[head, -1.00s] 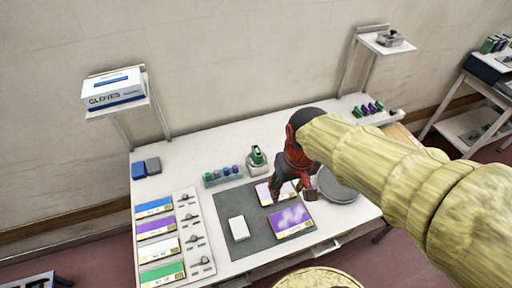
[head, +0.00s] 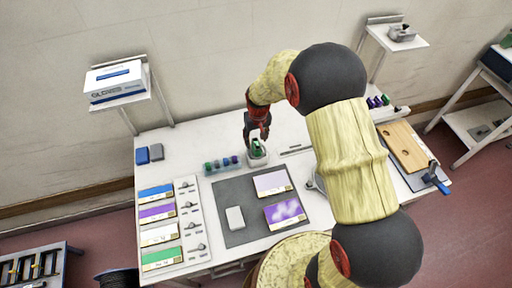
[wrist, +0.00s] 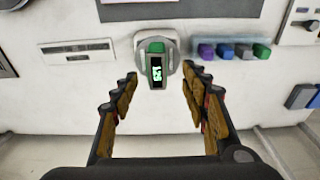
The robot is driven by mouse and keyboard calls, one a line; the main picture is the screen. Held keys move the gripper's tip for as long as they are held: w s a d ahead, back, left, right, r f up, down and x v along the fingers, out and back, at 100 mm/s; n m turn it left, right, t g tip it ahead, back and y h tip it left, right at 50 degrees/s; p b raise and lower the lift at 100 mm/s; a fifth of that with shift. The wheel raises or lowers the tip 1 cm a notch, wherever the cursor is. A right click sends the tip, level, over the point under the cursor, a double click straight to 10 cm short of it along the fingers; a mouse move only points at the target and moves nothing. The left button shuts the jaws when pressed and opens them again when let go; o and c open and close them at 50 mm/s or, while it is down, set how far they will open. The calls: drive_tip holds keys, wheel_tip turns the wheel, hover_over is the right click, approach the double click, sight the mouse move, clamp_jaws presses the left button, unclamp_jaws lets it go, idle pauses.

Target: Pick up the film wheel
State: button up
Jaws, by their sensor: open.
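No thing in view is plainly marked as the film wheel, and I cannot tell which one it is. A small device with a green top and a dark display with green digits (wrist: 157,70) stands in a pale holder on the bench. It also shows in the head view (head: 257,148), partly hidden by my gripper. My gripper (wrist: 159,76) is open, with its fingertips on either side of the device in the wrist view. In the head view my gripper (head: 256,138) is just over the device. Nothing is held.
A rack of small coloured pieces (head: 222,165) is left of the device. A grey mat (head: 232,190) bears a white block (head: 235,218) and two purple-toned cards. A wooden board (head: 403,146) is at right. My arm hides some bench.

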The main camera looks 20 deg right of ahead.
sight(256, 144)
drive_tip(key=f, duration=0.2)
drive_tip(key=w+f, duration=0.1)
drive_tip(key=f, duration=0.3)
drive_tip(key=shift+w+d, duration=0.2)
drive_tip(key=shift+d, duration=0.05)
drive_tip(key=shift+c, duration=1)
clamp_jaws()
